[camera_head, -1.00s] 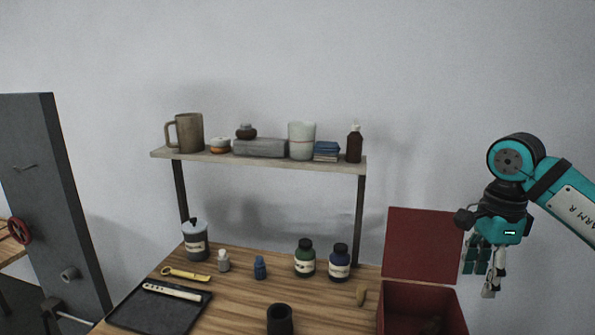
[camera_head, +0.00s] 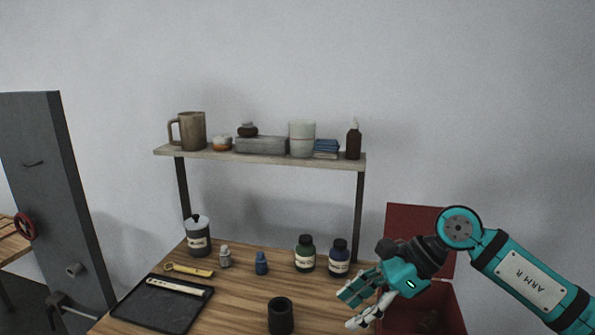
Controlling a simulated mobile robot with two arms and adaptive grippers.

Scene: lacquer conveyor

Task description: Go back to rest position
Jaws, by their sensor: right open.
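My right gripper (camera_head: 352,307) is open and empty. It hangs over the right part of the wooden table, left of the red box, with its fingers pointing down and left. My right arm (camera_head: 525,280) comes in from the right and passes in front of the open red box (camera_head: 407,222), hiding part of its lid and front. My left gripper is not in view.
A shelf (camera_head: 280,159) with cups and jars stands behind. A grey panel (camera_head: 45,180) stands left.

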